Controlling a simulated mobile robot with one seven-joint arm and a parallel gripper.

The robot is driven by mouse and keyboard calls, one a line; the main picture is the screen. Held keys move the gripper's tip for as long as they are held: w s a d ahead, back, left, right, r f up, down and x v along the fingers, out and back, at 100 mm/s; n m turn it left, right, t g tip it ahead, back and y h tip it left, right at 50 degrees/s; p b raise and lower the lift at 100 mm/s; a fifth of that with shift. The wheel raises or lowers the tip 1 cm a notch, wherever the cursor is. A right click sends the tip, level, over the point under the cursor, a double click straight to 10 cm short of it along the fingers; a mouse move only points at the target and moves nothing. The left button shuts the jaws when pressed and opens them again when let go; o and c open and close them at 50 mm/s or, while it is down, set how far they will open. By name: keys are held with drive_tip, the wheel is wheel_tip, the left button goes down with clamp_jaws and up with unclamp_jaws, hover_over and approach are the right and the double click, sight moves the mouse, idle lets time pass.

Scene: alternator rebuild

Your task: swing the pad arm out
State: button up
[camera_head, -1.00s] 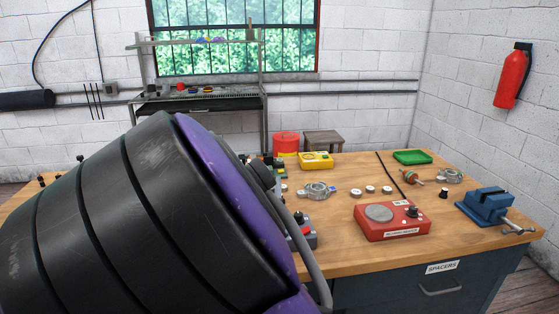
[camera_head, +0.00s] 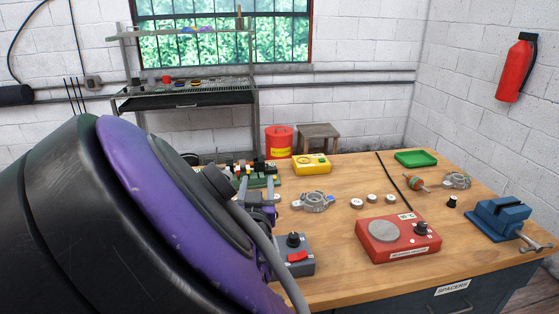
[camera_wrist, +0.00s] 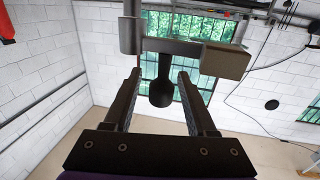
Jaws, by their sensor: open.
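In the wrist view, a grey bar (camera_wrist: 172,46) with a tan block at its right end (camera_wrist: 225,62) lies across the top; I take it to be the pad arm. A dark round-ended knob (camera_wrist: 160,92) hangs below the bar. My gripper (camera_wrist: 159,75) is open, with one finger on each side of the knob and a gap to each. I cannot tell the pad arm in the head view, where my own arm covers the left of the bench.
The wooden bench (camera_head: 345,277) carries a grey box with a red switch (camera_head: 295,255), a red scale-like unit (camera_head: 400,245), a blue vise (camera_head: 500,219), a green tray (camera_head: 415,158) and a yellow device (camera_head: 312,164). A stool (camera_head: 319,135) and red bin (camera_head: 279,142) stand behind.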

drive_tip(key=shift+w, duration=0.1)
clamp_jaws()
idle(0.3)
idle(1.2)
